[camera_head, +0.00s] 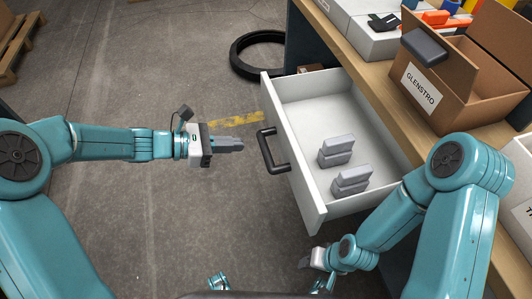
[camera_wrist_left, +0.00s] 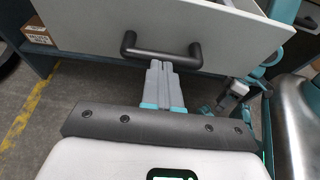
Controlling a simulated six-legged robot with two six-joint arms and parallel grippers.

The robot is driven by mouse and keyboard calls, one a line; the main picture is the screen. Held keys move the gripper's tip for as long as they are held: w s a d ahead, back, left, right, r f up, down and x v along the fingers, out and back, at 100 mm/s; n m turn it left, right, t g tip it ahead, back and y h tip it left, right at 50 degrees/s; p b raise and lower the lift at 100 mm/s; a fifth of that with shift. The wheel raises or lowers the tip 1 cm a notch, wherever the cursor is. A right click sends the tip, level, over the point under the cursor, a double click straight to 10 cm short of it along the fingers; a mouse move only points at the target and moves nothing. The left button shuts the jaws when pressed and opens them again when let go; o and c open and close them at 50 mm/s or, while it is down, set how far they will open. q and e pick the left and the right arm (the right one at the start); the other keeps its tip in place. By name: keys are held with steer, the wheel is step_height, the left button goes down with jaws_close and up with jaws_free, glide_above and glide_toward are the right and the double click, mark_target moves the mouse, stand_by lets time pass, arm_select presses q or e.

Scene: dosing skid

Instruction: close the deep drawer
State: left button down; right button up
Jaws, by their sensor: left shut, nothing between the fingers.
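The deep drawer (camera_head: 310,200) is white and stands pulled out from the workbench. Two stacks of grey blocks (camera_head: 336,150) lie inside it. Its dark bar handle (camera_head: 270,152) is on the front panel, which also shows in the left wrist view (camera_wrist_left: 235,35) with the handle (camera_wrist_left: 160,52). My left gripper (camera_head: 240,144) is shut and empty, pointing at the handle from the left with a small gap in the head view. In the left wrist view its fingertips (camera_wrist_left: 159,66) appear just below the handle bar. My right gripper (camera_head: 305,262) is low, near the drawer's front corner; its fingers are unclear.
The wooden benchtop (camera_head: 375,75) above the drawer holds an open cardboard box (camera_head: 440,95) labelled GLENSTRO and a grey case (camera_head: 365,35). A black ring (camera_head: 245,70) lies on the floor behind the drawer. The floor left of the drawer is clear.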

mark_target(282, 141)
arm_select(q)
steer(key=x, duration=0.3)
steer(key=b+x, duration=0.1)
steer(key=x, duration=0.2)
steer(key=b+x, duration=0.1)
steer(key=x, duration=0.2)
steer(key=shift+d+r, duration=0.1)
steer(key=shift+r, duration=0.3)
steer(key=shift+w+d, duration=0.1)
steer(key=shift+d, duration=0.2)
arm_select(e)
step_height(282, 141, down, 2)
steer(key=shift+s+a+f, duration=0.1)
arm_select(q)
steer(key=shift+d, duration=0.1)
